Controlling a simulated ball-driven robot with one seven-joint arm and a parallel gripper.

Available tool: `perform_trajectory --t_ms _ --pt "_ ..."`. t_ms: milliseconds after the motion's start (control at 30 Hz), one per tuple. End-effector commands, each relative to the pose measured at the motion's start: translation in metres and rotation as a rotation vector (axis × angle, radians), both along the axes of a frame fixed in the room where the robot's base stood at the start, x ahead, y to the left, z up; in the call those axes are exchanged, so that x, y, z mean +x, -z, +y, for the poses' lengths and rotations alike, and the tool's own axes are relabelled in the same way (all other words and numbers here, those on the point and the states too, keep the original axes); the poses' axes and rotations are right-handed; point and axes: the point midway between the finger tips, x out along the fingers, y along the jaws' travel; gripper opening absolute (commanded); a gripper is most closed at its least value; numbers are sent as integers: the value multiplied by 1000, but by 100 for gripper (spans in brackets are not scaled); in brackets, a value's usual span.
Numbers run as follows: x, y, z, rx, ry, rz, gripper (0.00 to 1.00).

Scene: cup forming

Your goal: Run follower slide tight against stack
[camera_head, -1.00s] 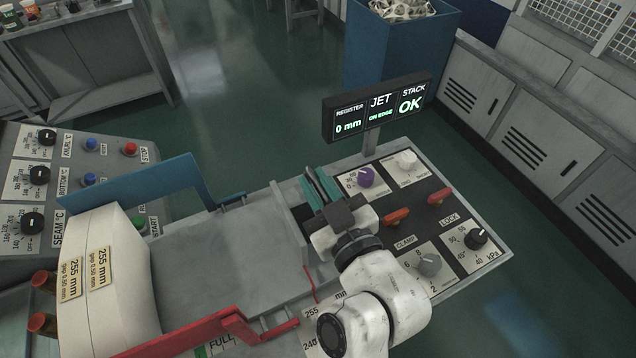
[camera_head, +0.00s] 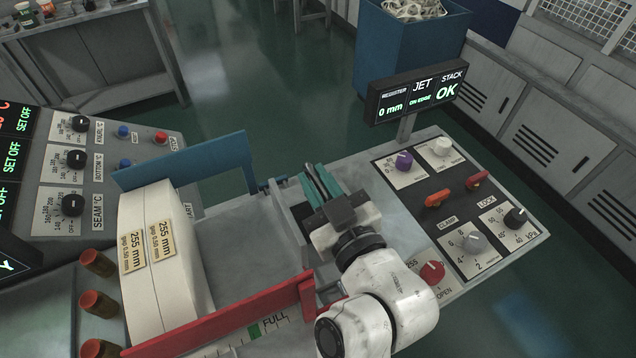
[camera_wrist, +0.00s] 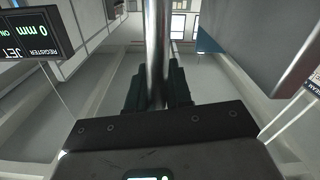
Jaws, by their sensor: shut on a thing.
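The stack (camera_head: 160,260) is a thick block of pale blanks labelled 255 mm, standing between the blue rail (camera_head: 190,160) and the red rail (camera_head: 230,315) in the head view. My gripper (camera_head: 318,187) has teal fingers at the right end of the grey tray (camera_head: 245,235). It is shut on a round metal bar (camera_wrist: 157,35), which runs between the fingers in the wrist view. The bar seems to be the handle of the follower slide (camera_head: 296,215), whose grey plate shows just left of the gripper, partly hidden by my arm. Bare tray separates plate and stack.
The display (camera_head: 415,97) reads register 0 mm, jet on edge, stack OK. A temperature panel (camera_head: 90,165) stands at the left.

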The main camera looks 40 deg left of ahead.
Motion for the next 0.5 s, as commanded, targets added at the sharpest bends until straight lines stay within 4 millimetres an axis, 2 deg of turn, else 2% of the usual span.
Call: perform_trajectory --t_ms 167,200,400,500 --pt "0 -2 0 1 1 -3 0" --pt "0 -2 0 1 1 -3 21" --pt "0 -1 0 1 1 -1 40" --pt "0 -1 0 1 1 -1 40"
